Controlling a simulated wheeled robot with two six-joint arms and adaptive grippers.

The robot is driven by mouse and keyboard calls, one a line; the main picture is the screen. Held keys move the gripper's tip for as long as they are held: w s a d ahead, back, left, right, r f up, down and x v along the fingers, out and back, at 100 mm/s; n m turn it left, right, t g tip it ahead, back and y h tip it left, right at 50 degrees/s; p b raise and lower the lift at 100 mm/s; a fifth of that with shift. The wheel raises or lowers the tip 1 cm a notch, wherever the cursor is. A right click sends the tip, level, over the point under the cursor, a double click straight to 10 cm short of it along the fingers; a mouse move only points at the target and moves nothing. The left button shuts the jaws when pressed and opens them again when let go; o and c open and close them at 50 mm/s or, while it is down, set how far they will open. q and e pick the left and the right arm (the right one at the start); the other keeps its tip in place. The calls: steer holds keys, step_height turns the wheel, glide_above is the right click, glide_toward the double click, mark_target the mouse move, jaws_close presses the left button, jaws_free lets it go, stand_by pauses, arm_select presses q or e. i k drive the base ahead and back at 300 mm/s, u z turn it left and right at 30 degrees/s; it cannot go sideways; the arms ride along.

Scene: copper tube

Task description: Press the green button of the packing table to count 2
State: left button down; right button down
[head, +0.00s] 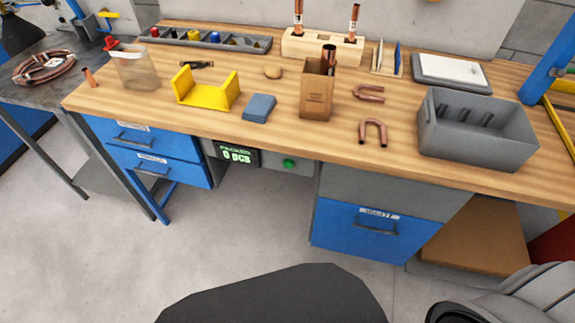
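The packing table (222,123) stands in front of me with a wooden top. Under its front edge is a counter display (237,154) with green characters that seem to read "0 pcs". The green button (289,163) sits on the grey panel just right of the display, and nothing covers it. Neither gripper shows in the head view. A dark grey part of mine fills the bottom middle, and a grey arm link of mine shows at the bottom right.
Blue drawers (150,150) flank the gap left of the panel, and another blue drawer (365,238) hangs on the right. On top are a cardboard box (315,95), a grey bin (475,140), a yellow holder (207,98) and U-shaped copper tubes (373,128). The floor before the panel is clear.

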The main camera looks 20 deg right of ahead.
mark_target(288, 164)
steer(key=k, duration=1.2)
steer(key=u, duration=0.2)
steer(key=i, duration=0.8)
steer(key=u, duration=0.6)
